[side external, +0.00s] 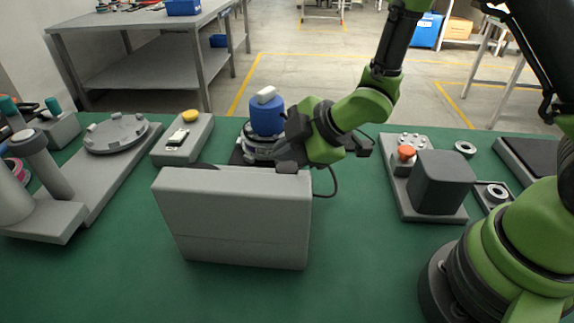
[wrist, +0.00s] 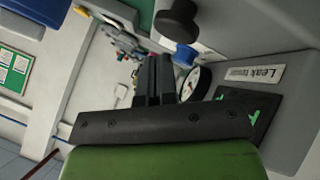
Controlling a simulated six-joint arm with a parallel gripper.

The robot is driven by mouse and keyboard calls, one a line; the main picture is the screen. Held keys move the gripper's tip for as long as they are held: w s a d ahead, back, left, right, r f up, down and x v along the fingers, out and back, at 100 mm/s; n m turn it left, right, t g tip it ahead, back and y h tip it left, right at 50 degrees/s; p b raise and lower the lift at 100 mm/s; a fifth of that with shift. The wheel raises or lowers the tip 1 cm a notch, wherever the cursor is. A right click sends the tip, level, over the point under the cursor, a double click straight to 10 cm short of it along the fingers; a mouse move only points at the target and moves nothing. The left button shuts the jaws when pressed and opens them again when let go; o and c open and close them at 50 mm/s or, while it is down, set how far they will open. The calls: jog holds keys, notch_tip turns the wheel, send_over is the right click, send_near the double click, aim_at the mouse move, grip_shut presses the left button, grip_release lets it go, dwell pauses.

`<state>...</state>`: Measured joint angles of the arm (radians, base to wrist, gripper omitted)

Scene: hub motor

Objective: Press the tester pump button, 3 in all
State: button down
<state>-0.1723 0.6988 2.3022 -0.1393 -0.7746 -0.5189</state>
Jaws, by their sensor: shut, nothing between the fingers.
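The tester is a grey box (side external: 235,225) in the middle of the green table, its plain back toward the side camera. Its front shows in the wrist view, with a label (wrist: 253,75) that seems to read "Leak tester" and a round white dial gauge (wrist: 195,84). A black round knob (wrist: 178,20), which looks like the pump button, stands out above the gauge. My gripper (wrist: 155,62) is shut and empty, its tips below and left of the knob and apart from it in the picture. In the side view my gripper (side external: 284,160) is at the box's top right edge, its tips partly hidden.
A blue-topped motor assembly (side external: 266,118) stands close behind the box. A grey block with a yellow button (side external: 190,116) and a round fixture (side external: 116,134) are left. An orange-button station (side external: 405,154) is right. The table front is clear.

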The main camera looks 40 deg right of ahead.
aim_at(287, 169)
jog(key=shift+f, duration=0.1)
jog(key=shift+f, duration=0.3)
jog(key=shift+f, duration=1)
dwell(0.9)
jog(key=shift+r, duration=1.4)
jog(key=shift+r, duration=2.55)
